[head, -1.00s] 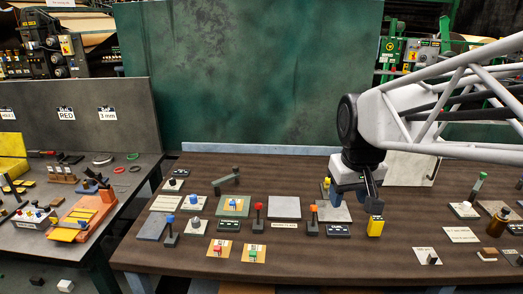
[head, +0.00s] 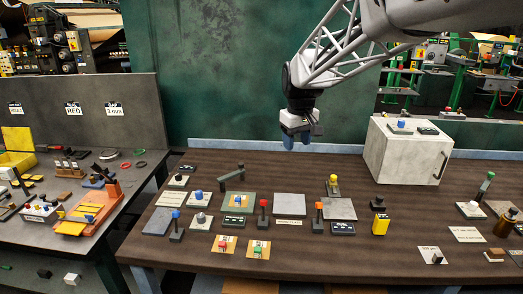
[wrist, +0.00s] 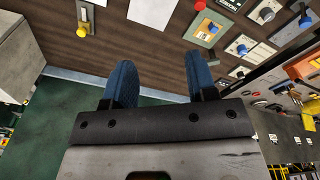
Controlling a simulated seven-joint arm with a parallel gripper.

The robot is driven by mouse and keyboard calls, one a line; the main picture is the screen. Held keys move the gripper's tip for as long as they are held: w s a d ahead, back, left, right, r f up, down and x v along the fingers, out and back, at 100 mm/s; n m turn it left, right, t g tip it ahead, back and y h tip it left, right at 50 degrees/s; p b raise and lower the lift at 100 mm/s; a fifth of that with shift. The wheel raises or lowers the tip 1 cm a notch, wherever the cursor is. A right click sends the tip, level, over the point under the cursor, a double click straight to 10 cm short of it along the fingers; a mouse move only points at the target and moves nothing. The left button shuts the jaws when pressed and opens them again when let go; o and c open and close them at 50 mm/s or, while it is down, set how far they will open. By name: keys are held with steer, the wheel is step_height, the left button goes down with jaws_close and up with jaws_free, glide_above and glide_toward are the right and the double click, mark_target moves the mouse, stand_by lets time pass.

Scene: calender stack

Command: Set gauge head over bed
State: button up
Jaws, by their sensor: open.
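My gripper (head: 296,140) hangs open and empty above the back of the brown bench, its blue fingertips pointing down. In the wrist view, its two blue fingers (wrist: 158,62) are apart with nothing between them. No part is plainly marked as gauge head or bed, so I cannot tell which they are. A grey lever-like arm (head: 230,172) stands left of my gripper. A green plate with a blue knob (head: 240,203) lies in front of it. A bare grey plate (head: 290,204) lies below my gripper.
A pale box (head: 405,152) with a handle and a blue knob on top stands back right. A side table (head: 60,215) stands left. The bench's back strip is clear.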

steer(key=w+a+f+n, duration=0.2)
steer(key=w+a+f, duration=0.3)
steer(key=w+a, duration=0.65)
steer(key=n+g, duration=0.1)
steer(key=n, duration=0.2)
glide_above(241, 164)
steer(key=f, duration=0.8)
steer(key=shift+w+f, duration=0.25)
steer(key=shift+f, duration=0.15)
steer(key=shift+f, duration=0.1)
steer(key=shift+f, duration=3.85)
jaws_close()
